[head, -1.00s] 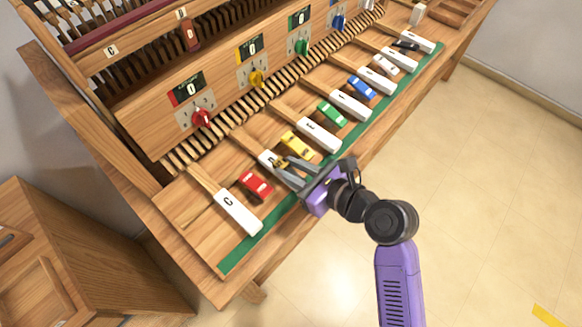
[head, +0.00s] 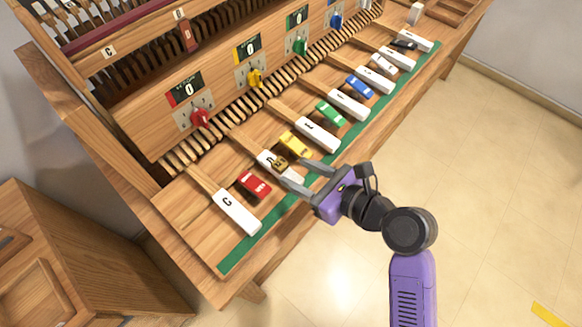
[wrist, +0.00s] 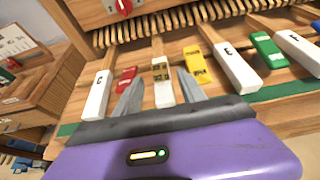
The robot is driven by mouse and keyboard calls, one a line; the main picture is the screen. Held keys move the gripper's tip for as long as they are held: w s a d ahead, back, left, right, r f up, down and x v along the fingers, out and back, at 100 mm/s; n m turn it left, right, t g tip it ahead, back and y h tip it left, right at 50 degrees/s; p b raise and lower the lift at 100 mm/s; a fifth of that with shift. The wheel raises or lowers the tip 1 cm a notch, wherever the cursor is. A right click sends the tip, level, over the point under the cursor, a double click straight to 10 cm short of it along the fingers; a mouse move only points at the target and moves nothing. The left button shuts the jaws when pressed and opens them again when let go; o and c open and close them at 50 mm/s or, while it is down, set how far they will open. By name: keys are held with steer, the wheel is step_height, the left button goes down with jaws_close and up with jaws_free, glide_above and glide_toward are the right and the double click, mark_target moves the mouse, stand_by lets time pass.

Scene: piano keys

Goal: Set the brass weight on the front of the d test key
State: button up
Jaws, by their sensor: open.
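The brass weight (head: 279,165) stands on the white part of the d test key (head: 264,156), just in front of its letter. In the wrist view the brass weight (wrist: 160,71) is on the d key (wrist: 164,95), with bare white key in front of it. My gripper (head: 291,173) is open and empty over the front end of the d key. In the wrist view its two fingers (wrist: 160,77) lie to either side of the key, on the near side of the weight, and appear apart from it.
A red block (head: 255,183) lies left of the d key and a yellow block (head: 294,144) right of it. The c key (head: 238,213) is further left; the e key (head: 318,135) is to the right. A green strip (head: 240,251) runs along the front edge.

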steer(key=v, duration=0.8)
steer(key=shift+s+d+r, duration=0.15)
steer(key=shift+d+r, duration=0.05)
steer(key=s+d+f+n+t+h, duration=0.3)
steer(key=s+d+f+n+h, duration=0.6)
steer(key=s, duration=0.3)
steer(key=s+d+r+n+t+h, duration=0.1)
steer(key=s+d+r+n+t, duration=0.2)
steer(key=s+r+n, duration=0.8)
steer(key=s+d+n, duration=0.1)
steer(key=n, duration=0.4)
steer(key=shift+s+d+n+t+h, duration=0.3)
steer(key=shift+s+d+h, duration=0.05)
steer(key=shift+d+h, duration=0.05)
